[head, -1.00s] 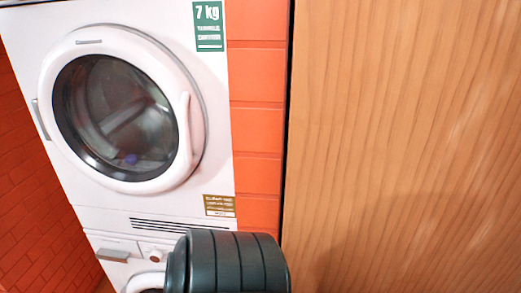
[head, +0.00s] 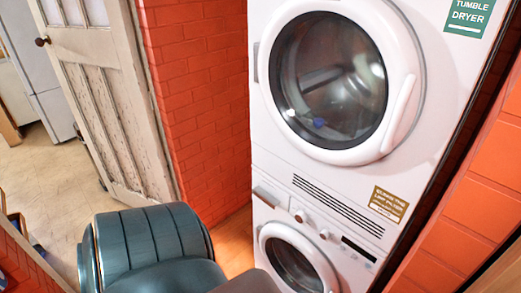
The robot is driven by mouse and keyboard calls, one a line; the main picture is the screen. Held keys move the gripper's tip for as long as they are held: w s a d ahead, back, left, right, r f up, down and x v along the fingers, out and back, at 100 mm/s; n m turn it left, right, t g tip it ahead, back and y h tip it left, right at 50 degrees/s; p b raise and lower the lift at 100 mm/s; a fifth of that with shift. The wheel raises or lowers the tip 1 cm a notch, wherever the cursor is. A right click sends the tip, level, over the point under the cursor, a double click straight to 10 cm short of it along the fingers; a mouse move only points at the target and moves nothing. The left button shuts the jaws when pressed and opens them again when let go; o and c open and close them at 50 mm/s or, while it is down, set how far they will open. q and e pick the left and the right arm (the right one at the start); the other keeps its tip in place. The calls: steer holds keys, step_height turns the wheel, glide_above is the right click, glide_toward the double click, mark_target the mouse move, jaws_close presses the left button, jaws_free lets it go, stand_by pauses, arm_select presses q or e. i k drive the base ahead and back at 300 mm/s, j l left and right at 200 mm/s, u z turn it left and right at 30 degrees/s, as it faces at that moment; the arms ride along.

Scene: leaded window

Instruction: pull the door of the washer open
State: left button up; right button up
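The washer is the lower white machine, with its round door (head: 295,262) in the bottom middle of the head view. The door looks shut, with a white ring around dark glass, and its lower part is cut off by the picture's edge. Control knobs and a dark display strip (head: 358,249) sit above it. A white tumble dryer (head: 272,150) is stacked on top, its round door also shut. Dark teal parts of my own arms show at the bottom, left of and just in front of the washer. Neither gripper's fingers are in view.
A red brick wall (head: 195,90) stands left of the machines, and another brick surface (head: 475,215) is at the right. An old panelled door (head: 105,100) stands open at the left, showing a pale floor (head: 45,185) beyond. A strip of floor lies left of the washer.

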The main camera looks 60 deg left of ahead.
mark_target(271, 232)
steer(key=u, duration=1.5)
